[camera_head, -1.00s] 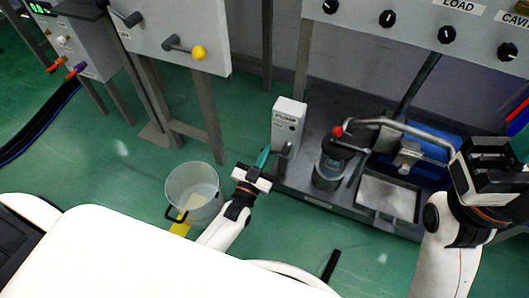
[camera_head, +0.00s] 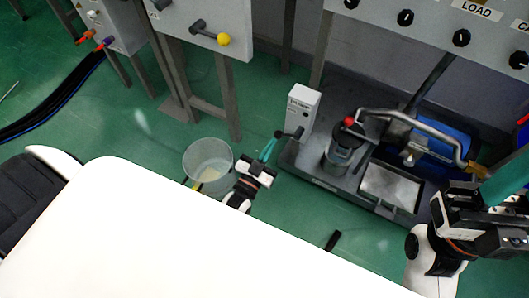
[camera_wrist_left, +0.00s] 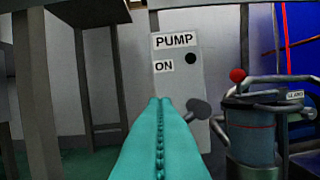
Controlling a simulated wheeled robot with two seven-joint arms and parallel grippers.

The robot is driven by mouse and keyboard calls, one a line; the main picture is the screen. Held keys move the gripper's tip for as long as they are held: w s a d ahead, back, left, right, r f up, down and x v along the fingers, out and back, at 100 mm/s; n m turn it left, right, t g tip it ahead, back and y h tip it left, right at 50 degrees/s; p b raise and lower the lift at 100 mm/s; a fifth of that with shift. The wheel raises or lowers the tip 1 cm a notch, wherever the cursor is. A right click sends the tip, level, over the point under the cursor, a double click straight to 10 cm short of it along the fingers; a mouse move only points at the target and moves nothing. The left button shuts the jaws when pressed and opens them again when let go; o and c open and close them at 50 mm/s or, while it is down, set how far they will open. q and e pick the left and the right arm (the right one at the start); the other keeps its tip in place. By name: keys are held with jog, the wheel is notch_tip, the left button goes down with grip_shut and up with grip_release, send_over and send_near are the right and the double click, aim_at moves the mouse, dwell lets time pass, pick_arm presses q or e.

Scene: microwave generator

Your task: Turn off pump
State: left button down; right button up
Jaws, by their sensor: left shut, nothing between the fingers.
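The pump box (camera_head: 302,108) is a white upright box in the head view; its front reads PUMP and ON in the left wrist view (camera_wrist_left: 178,60). A dark lever (camera_head: 289,134) sticks out low on the box; its rounded grey end (camera_wrist_left: 199,108) shows just right of my fingers in the wrist view. My left gripper (camera_head: 268,149) is shut and empty, its teal fingers pointing at the box beside the lever. I cannot tell whether they touch the lever. My right gripper (camera_head: 500,185) is at the right edge, far from the pump, its fingertips partly cut off.
A grey platform (camera_head: 318,184) carries the pump box, a red-topped canister (camera_head: 342,155) and curved pipes. A clear bucket (camera_head: 208,165) stands on the green floor left of my left gripper. A panel with knobs (camera_head: 462,38) hangs above.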

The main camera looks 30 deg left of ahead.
pick_arm(q)
jog(key=shift+v, duration=1.7)
